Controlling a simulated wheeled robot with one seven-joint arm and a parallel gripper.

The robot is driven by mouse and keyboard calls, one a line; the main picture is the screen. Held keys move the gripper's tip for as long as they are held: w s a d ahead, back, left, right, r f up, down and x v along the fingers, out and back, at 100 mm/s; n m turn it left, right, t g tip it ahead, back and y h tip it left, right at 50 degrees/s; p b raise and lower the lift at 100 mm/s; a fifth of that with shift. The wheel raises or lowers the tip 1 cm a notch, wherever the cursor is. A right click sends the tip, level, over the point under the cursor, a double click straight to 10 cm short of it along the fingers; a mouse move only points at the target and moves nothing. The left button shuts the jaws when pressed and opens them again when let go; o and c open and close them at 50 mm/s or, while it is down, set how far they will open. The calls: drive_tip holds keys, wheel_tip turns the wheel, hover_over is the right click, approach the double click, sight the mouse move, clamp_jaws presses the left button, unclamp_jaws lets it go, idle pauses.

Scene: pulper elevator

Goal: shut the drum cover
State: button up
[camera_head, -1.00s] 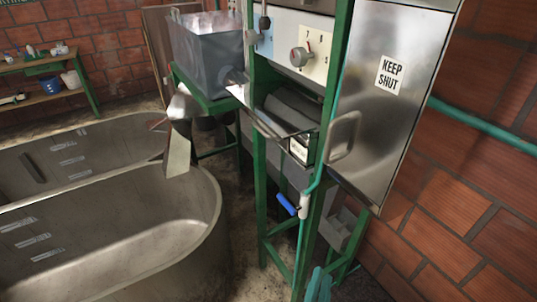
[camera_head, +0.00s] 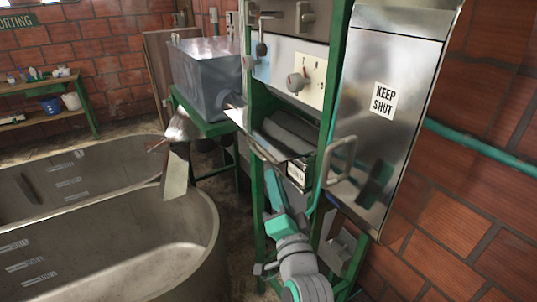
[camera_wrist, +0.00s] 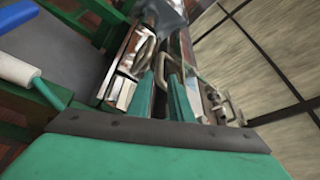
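The drum cover (camera_head: 382,140) is a shiny metal panel marked KEEP SHUT. It stands swung out to the right of the green-framed machine, leaving the dark drum (camera_head: 290,132) exposed. Its bent bar handle (camera_head: 342,162) is near its lower left edge. My gripper (camera_head: 271,190) is below the machine opening, left of and lower than the handle, apart from it. In the wrist view my gripper (camera_wrist: 163,88) shows two teal fingers spread with a gap. Metal handles and panels show beyond the fingers; I cannot tell for sure which handle is the cover's.
A green frame post (camera_head: 328,120) stands between my gripper and the cover. A grey hopper (camera_head: 205,75) and large metal tanks (camera_head: 130,245) lie to the left. A brick wall (camera_head: 460,200) with a pipe (camera_head: 480,150) closes the right.

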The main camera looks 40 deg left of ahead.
sight(262, 137)
drive_tip(key=x, duration=1)
drive_tip(key=shift+w+a+r, duration=0.1)
drive_tip(key=shift+w+a, duration=0.1)
clamp_jaws()
